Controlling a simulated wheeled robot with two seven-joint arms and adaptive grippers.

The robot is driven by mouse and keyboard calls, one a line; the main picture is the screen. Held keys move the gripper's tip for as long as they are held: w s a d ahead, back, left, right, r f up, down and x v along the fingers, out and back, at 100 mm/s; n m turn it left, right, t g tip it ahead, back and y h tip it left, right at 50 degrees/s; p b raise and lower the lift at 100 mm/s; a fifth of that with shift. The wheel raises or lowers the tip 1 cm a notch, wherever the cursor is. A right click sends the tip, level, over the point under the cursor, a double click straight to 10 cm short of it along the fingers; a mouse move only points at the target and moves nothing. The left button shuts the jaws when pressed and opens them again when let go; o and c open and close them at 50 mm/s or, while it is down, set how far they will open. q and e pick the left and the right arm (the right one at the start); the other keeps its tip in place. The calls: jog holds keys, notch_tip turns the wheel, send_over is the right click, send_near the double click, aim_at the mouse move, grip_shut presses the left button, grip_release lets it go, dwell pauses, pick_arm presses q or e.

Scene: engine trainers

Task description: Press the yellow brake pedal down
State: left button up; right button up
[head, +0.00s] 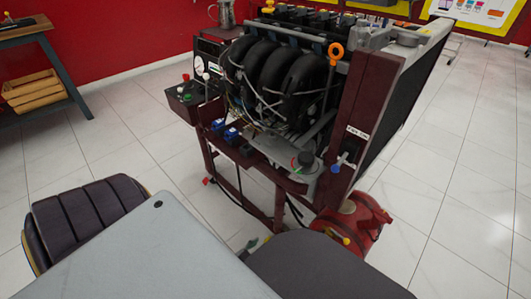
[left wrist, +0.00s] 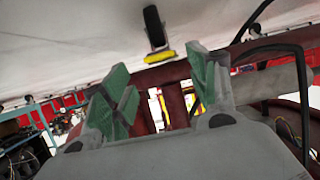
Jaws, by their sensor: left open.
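The yellow brake pedal (left wrist: 159,57) is a short yellow pad joined to a black lever in the left wrist view. It shows beyond and between the two fingers of my left gripper (left wrist: 160,66), near a dark red frame bar. My left gripper is open, with green finger pads spread apart and nothing between them; I cannot tell that it touches the pedal. In the head view only a small greenish tip of the left gripper (head: 250,244) shows, low beside the trainer's leg. The pedal is not clearly visible there. My right gripper is not in view.
The engine trainer (head: 290,95) stands ahead in a dark red frame, with hoses, cables and a radiator. A red cylindrical part (head: 352,226) sits low at its right. A wooden table (head: 27,30) stands at the far left.

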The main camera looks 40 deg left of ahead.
aim_at(269, 242)
pick_arm(q)
jog(key=b+x, duration=0.1)
jog(key=x, duration=0.2)
jog(key=shift+w, duration=0.1)
jog(key=shift+w+d+f+b, duration=0.1)
jog(key=shift+w+f+b, duration=0.15)
jog(key=shift+w+b, duration=0.2)
jog(key=shift+w, duration=0.1)
jog(key=c, duration=0.5)
grip_shut()
